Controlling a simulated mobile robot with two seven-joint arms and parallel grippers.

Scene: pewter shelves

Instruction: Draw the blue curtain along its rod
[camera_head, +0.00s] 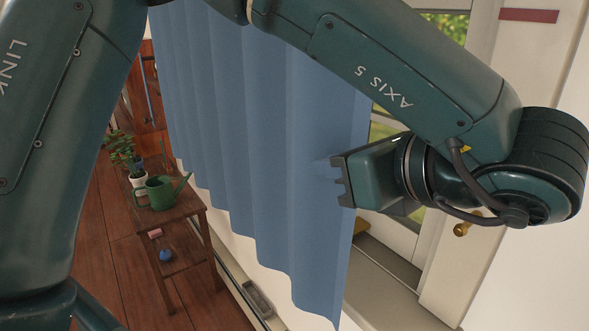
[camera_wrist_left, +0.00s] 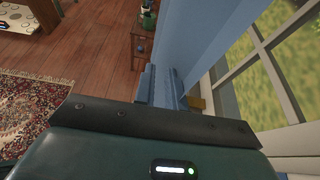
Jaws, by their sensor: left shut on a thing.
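The blue curtain (camera_head: 262,130) hangs in folds across the middle of the head view, its rod out of frame. My left gripper (camera_head: 342,180) is at the right part of the curtain, near its free edge beside the window. It is shut on the curtain cloth, which puckers at the fingers. In the left wrist view, the curtain (camera_wrist_left: 205,45) runs away from the two fingers (camera_wrist_left: 163,85), with cloth between them. My right gripper is not in view.
A window (camera_head: 405,130) with a brass handle (camera_head: 463,229) is at the right. Behind the curtain's left side, a wooden stand (camera_head: 185,207) holds a green watering can (camera_head: 160,192) and a potted plant (camera_head: 125,150). A patterned rug (camera_wrist_left: 35,105) lies on the wooden floor.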

